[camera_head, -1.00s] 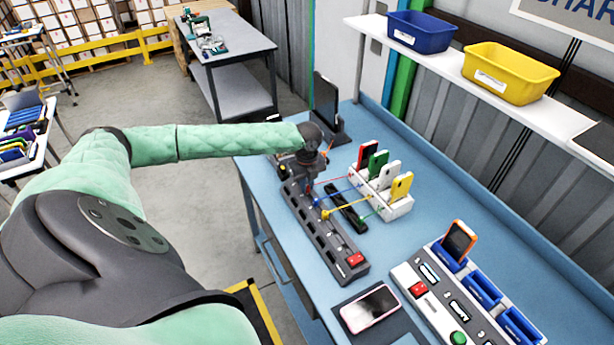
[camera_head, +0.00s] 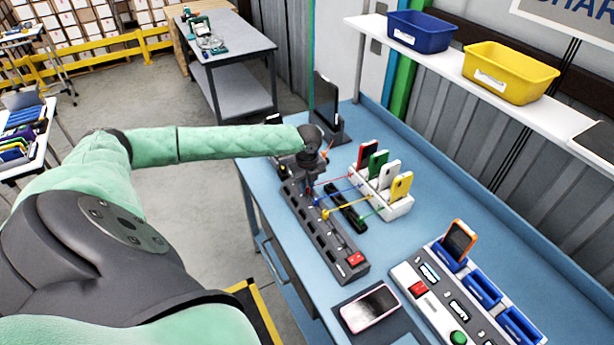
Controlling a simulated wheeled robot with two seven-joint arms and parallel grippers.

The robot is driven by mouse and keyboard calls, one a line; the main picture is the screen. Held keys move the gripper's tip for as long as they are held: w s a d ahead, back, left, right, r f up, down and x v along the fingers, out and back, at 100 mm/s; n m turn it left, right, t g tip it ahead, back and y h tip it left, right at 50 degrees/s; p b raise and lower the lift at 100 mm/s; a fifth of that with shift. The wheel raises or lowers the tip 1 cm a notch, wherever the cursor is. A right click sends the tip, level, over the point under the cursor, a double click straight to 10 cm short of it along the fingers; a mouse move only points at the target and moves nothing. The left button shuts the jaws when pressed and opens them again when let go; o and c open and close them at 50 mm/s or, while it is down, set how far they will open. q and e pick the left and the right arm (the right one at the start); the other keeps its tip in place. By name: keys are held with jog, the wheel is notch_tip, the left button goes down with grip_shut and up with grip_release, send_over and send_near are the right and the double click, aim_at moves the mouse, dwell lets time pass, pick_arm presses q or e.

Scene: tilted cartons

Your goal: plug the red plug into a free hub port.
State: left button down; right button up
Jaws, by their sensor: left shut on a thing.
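The hub (camera_head: 336,255) is a long dark grey power strip on the blue bench, with a row of ports and a red switch at its near end. My left gripper (camera_head: 308,184) points down over the hub's far end. It is shut on the red plug (camera_head: 309,190), which is small and mostly hidden by the fingers; a red cord runs from it toward the phone rack. I cannot tell whether the plug touches a port. A blue plug (camera_head: 318,202) and a yellow plug (camera_head: 325,214) sit at the hub just nearer. My right gripper is out of view.
A white rack (camera_head: 396,210) holds red, green, white and yellow phones. A pink-edged phone (camera_head: 370,308) and a control panel (camera_head: 408,276) are nearer. A dark screen (camera_head: 325,102) stands behind.

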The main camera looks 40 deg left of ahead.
pick_arm(q)
jog(key=shift+f, duration=0.1)
jog(key=c, duration=0.9)
grip_release()
jog(key=shift+c, duration=0.2)
jog(key=shift+r+p, duration=0.65)
jog(key=shift+r, duration=2.9)
